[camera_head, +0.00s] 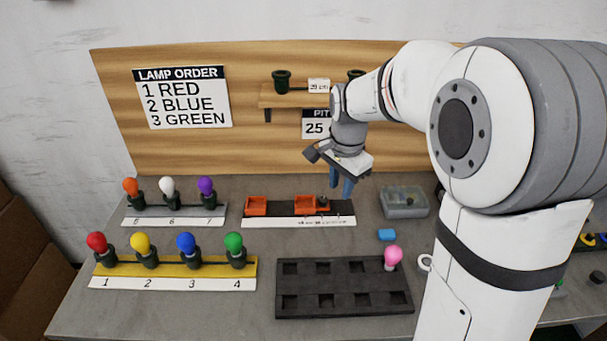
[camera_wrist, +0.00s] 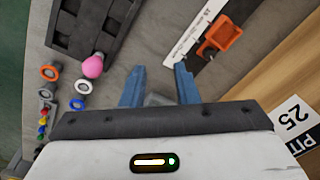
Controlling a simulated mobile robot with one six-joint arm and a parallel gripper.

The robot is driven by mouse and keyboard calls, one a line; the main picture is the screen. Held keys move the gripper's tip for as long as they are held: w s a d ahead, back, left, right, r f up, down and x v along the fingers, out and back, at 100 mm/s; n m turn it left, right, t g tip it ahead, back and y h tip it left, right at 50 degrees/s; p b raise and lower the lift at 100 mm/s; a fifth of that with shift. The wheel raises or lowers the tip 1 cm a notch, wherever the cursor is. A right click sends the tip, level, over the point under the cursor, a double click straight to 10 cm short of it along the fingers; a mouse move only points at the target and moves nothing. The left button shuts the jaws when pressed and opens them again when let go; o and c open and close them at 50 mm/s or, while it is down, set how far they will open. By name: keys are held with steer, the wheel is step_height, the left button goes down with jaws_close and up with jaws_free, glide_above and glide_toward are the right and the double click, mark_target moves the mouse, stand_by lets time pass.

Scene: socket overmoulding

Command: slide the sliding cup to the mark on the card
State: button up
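Two orange cups sit on a dark rail (camera_head: 282,208) with a white scale strip (camera_head: 290,222) along its front. The left cup (camera_head: 256,205) is at the rail's left end. The right cup (camera_head: 307,203) is near the middle, with a small dark knob at its right side; an orange cup (camera_wrist: 226,32) also shows in the wrist view. The card (camera_head: 316,127) reads "PIT" and "25", its right part hidden by my arm; it shows in the wrist view (camera_wrist: 294,120).
A clear bin (camera_head: 404,203) stands right of the rail. A dark socket tray (camera_head: 343,293) with a pink lamp (camera_head: 393,257) lies in front. Lamp racks stand at left. A wooden board with a shelf rises behind.

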mark_target(308, 205)
steer(key=w+a+f+m, duration=0.2)
steer(key=w+f, duration=0.1)
steer(key=w, duration=0.1)
steer(key=w+a+f+m, duration=0.2)
steer(key=w+f+m, duration=0.1)
steer(key=w+f, duration=0.1)
steer(key=w+a+f+m+g+b, duration=0.1)
steer(key=w+a+f+m, duration=0.1)
steer(key=w+f, duration=0.2)
steer(key=shift+w+a, duration=0.2)
steer(key=shift+a, duration=0.15)
steer(key=shift+w+f+m, duration=0.1)
steer(key=shift+f+m, duration=0.15)
steer(key=shift+m, duration=0.05)
step_height(308, 205, down, 7)
steer(key=shift+f, duration=0.2)
steer(key=shift+c, duration=0.5)
jaws_close()
